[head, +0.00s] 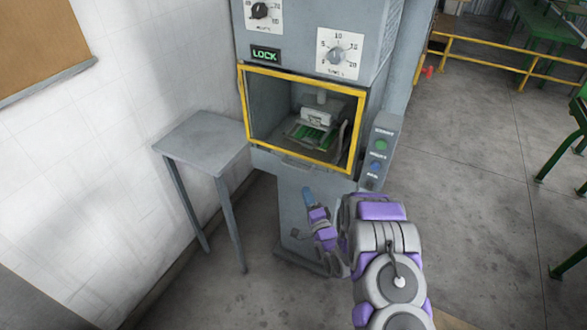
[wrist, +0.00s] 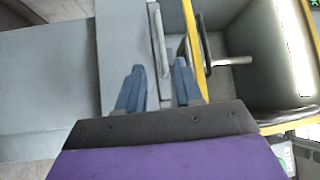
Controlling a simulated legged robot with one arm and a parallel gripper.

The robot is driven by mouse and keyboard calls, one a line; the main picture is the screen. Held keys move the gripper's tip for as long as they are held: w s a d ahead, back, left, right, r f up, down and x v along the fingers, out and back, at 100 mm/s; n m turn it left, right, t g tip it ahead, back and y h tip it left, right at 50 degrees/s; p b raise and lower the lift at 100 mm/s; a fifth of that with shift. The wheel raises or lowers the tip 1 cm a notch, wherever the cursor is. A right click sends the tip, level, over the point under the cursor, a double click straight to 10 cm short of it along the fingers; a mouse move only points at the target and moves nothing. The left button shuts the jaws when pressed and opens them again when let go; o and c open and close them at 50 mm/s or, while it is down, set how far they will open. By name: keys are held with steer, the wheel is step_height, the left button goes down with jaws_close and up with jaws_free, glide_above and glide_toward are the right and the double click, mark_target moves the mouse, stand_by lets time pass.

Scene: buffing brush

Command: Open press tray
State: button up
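The press (head: 290,110) is a grey machine with a yellow-framed opening. Its press tray (head: 265,158) has a grey front just below the yellow frame, with a bar handle (head: 297,163). The tray looks pushed in. My gripper (head: 308,193) is below the handle in the head view, its blue fingertips apparently apart from it. In the wrist view my gripper (wrist: 159,67) is open and empty, with the handle (wrist: 155,35) lined up between the two blue fingers. Contact does not show. Inside the press a pale block sits over a green piece (head: 312,137).
A small grey table (head: 203,137) stands left of the press, against the white wall. A panel with green and blue buttons (head: 379,150) is at the press's right. A green LOCK sign (head: 265,54) is above the opening. Open floor (head: 470,190) lies to the right.

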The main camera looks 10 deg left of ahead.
mark_target(294, 166)
steer(key=b+x, duration=0.2)
steer(key=x, duration=1.2)
steer(key=shift+w, duration=0.1)
steer(key=shift+f, duration=0.1)
jaws_close()
